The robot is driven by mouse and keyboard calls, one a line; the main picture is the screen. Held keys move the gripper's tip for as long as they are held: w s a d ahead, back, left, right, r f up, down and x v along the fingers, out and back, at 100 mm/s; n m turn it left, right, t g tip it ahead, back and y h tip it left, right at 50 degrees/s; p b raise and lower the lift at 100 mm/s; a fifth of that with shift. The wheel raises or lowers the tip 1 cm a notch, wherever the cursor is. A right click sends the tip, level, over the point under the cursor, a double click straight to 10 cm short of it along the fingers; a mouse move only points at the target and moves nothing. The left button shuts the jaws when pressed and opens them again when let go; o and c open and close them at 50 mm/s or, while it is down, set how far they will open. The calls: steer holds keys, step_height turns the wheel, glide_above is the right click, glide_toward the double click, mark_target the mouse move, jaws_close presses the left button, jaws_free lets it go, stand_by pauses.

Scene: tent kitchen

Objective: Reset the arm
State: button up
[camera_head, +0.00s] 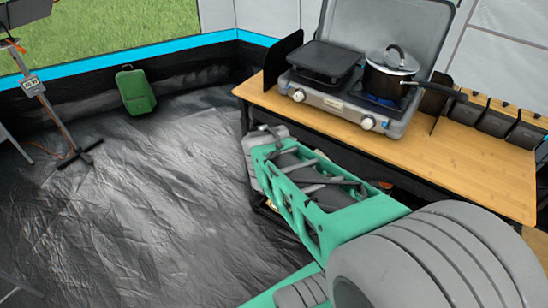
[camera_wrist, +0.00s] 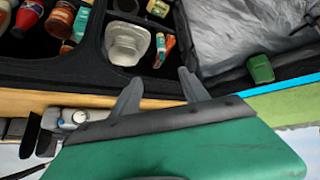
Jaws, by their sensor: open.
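My gripper shows in the wrist view (camera_wrist: 160,88) with its two grey fingers apart and nothing between them. The wrist view is turned so that the grass and stove lie toward the bottom. In the head view my green and grey arm reaches from the lower right toward the middle, in front of the wooden counter (camera_head: 440,160). The fingertips cannot be made out clearly there. In the wrist view the fingers point toward a dark storage unit (camera_wrist: 95,58) holding a pale bowl-like container (camera_wrist: 127,42) and several bottles and jars.
A camping stove (camera_head: 345,105) stands on the counter with a black griddle (camera_head: 322,60) and a lidded pot (camera_head: 390,75). Black bins (camera_head: 497,120) sit at the right. A green container (camera_head: 135,90) stands by the tent wall. The dark floor (camera_head: 150,200) at left is mostly clear.

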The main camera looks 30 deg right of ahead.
steer(key=shift+s+a, duration=0.15)
steer(key=shift+a, duration=0.5)
steer(key=s+a+f+n+g+y, duration=0.2)
steer(key=s+a+n+g+y, duration=0.2)
steer(key=s+a, duration=0.5)
steer(key=a+r+n+t+p, duration=0.1)
steer(key=a+r+n+p, duration=0.1)
steer(key=a+r, duration=0.3)
steer(key=shift+w+a+r+y+p, duration=0.3)
steer(key=shift+r+p, duration=0.35)
steer(key=shift+r, duration=0.3)
